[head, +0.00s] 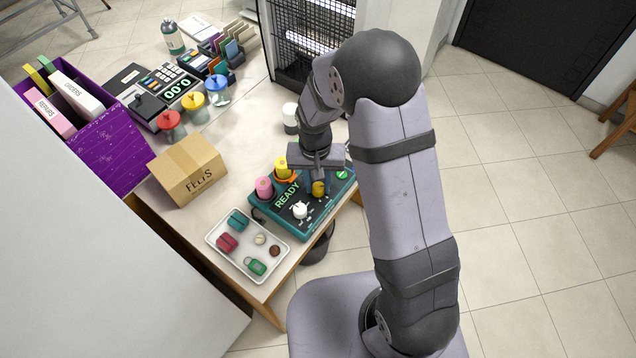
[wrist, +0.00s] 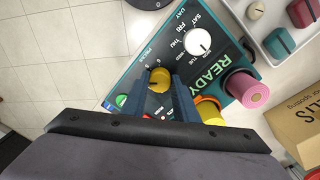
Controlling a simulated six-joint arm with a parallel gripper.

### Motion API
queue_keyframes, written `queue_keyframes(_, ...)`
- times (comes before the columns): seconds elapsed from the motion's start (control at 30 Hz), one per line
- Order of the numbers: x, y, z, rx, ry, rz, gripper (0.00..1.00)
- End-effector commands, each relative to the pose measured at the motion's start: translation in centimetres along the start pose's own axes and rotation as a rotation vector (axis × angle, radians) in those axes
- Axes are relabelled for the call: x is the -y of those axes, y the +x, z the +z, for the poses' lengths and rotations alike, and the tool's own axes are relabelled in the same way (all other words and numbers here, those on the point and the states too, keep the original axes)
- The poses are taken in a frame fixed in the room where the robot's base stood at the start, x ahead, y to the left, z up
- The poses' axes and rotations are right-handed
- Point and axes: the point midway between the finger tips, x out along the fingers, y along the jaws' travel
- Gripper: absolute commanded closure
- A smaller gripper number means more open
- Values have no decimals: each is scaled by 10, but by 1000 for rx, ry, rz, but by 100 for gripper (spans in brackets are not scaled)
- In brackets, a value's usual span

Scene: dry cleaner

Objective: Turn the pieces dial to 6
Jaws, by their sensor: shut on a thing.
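The yellow pieces dial (wrist: 158,77) sits on a teal control box (wrist: 134,77) near its edge; it also shows in the head view (head: 318,188). A dark pointer mark is on its top, with small figures printed beside it; I cannot tell which figure it points at. My gripper (wrist: 160,86) is shut on the dial, one blue finger on each side of it. In the head view my gripper (head: 319,178) reaches down over the box, and its fingers partly hide the dial.
A white tray (head: 213,243) of small items lies beside the box. A cardboard carton (head: 188,170) stands on the table.

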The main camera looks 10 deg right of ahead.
Motion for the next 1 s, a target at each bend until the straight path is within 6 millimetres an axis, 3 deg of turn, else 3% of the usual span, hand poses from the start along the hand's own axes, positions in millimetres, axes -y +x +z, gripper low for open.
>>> queue_keyframes(1.0,0,-1,-2,31,966,-3,96)
